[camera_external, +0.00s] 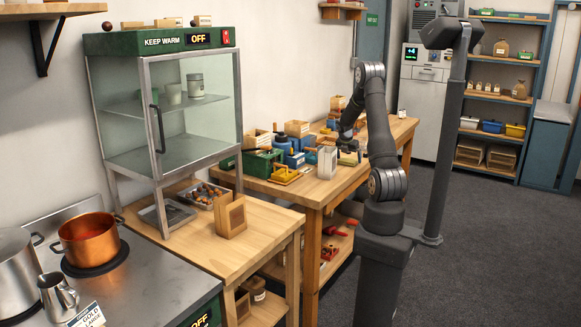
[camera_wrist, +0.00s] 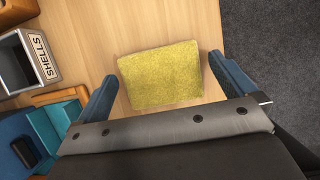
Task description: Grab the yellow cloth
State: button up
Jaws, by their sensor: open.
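The yellow cloth (camera_wrist: 160,76) lies flat on the wooden table (camera_wrist: 112,30) in the wrist view, a slightly tilted rectangle with a fuzzy surface. My gripper (camera_wrist: 160,88) is open above it, with one blue finger to the left of the cloth and the other to its right. No contact between fingers and cloth shows. How high the fingers are above the table is hard to tell. In the external view the arm reaches over the far workbench (camera_external: 315,190), and I cannot make out the cloth for certain there.
A box marked SHELLS (camera_wrist: 30,62) stands left of the cloth, with a wooden tray (camera_wrist: 62,96) and a teal container (camera_wrist: 62,130) below it. The table edge and dark floor (camera_wrist: 262,45) are close on the right. A glass keep-warm cabinet (camera_external: 170,105) stands nearer the external camera.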

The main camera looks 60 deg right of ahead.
jog(key=shift+d+f, duration=0.1)
jog(key=shift+f, duration=0.25)
jog(key=shift+c, duration=0.2)
jog(key=c, duration=0.8)
jog(key=shift+o, duration=0.2)
jog(key=shift+r, duration=0.15)
